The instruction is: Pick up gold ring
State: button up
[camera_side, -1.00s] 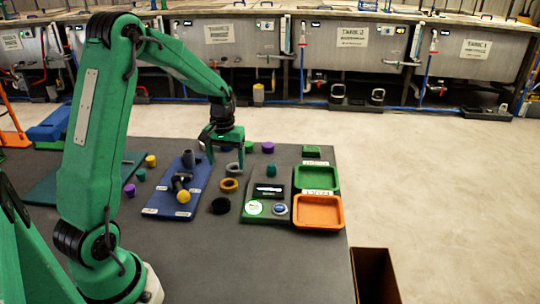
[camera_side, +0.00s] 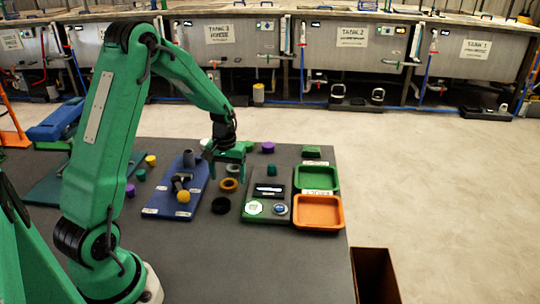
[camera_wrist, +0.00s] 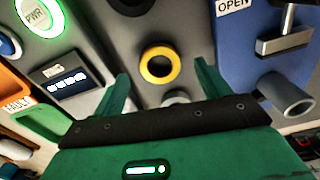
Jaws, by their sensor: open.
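The gold ring (camera_side: 229,184) lies flat on the dark table in the side view, between the blue board and the dark device panel. In the wrist view the gold ring (camera_wrist: 160,65) shows whole, with its dark hole, ahead of and between my fingers. My gripper (camera_side: 227,179) is above and close to the ring in the side view. In the wrist view my gripper (camera_wrist: 160,88) is open, with its two green fingers apart and nothing between them. A grey ring (camera_side: 232,170) sits just behind the gold ring, and my gripper partly hides it.
A black ring (camera_side: 221,205) lies in front of the gold one. The blue board (camera_side: 160,204) with grey fittings is left; the panel (camera_side: 255,217), green tray (camera_side: 316,190) and orange tray (camera_side: 335,224) are right. Small coloured pieces lie around. The front table is clear.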

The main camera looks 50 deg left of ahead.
jog(key=shift+f, duration=1.2)
jog(key=c, duration=1.2)
jog(key=shift+r, duration=0.15)
jog(key=shift+r, duration=0.55)
jog(key=r, duration=0.3)
jog(key=shift+d+r, duration=0.1)
jog(key=shift+d, duration=0.2)
jog(key=s+d+r, duration=0.1)
jog(key=d+r, duration=0.5)
jog(key=d, duration=0.5)
jog(key=shift+r, duration=0.25)
